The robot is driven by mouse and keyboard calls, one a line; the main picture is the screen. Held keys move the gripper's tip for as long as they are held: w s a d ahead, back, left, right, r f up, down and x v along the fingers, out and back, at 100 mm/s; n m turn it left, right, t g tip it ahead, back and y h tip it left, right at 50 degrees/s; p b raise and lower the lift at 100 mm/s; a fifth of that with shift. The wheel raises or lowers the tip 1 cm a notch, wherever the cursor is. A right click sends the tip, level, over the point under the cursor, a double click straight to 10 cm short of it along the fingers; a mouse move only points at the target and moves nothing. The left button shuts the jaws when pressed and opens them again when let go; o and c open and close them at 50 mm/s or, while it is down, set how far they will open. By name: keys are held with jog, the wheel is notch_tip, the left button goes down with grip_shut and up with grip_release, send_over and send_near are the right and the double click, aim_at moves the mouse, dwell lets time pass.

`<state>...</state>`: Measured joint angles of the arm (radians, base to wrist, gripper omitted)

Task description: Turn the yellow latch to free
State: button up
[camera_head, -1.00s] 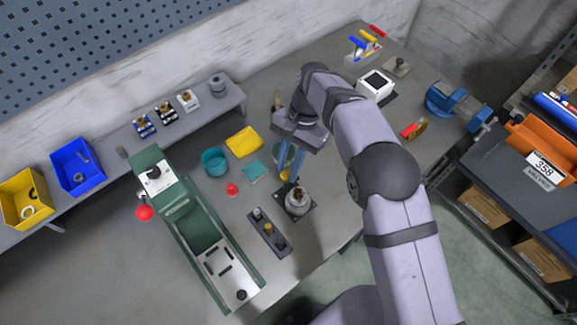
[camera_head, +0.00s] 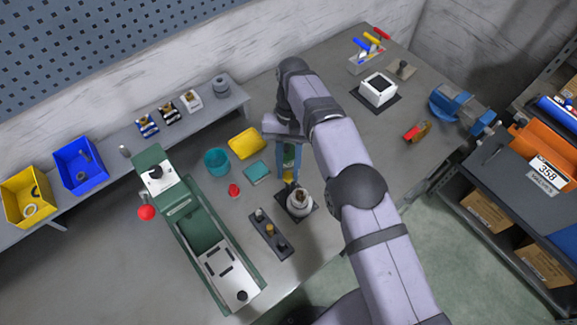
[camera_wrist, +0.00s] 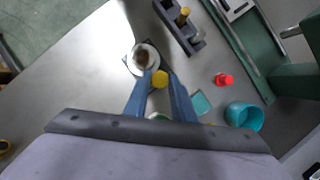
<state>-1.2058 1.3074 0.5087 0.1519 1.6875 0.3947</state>
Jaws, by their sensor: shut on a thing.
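The yellow latch (camera_wrist: 160,79) is a small round knob seen from above in the wrist view, beside a pale round fitting (camera_wrist: 143,58) on a dark square plate. My gripper (camera_wrist: 160,82) has its two blue fingers on either side of the latch, shut on it. In the head view a bit of the latch (camera_head: 288,176) shows low between the fingertips, next to the grey-white fitting (camera_head: 299,201). The contact faces are hidden. Something green shows between the fingers, mostly covered.
A dark block with several pegs (camera_head: 270,234) lies in front. A small red piece (camera_head: 234,190), a teal cup (camera_head: 216,162), a teal square (camera_head: 257,173) and a yellow tray (camera_head: 246,143) lie left of my gripper. A green machine (camera_head: 205,235) stands farther left.

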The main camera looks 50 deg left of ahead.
aim_at(288, 172)
jog(key=o, duration=1)
jog(key=shift+r, duration=0.15)
jog(key=shift+r+b, duration=0.45)
jog(key=shift+r, duration=0.15)
jog(key=shift+r+p, duration=1.5)
jog(key=shift+r, duration=2.8)
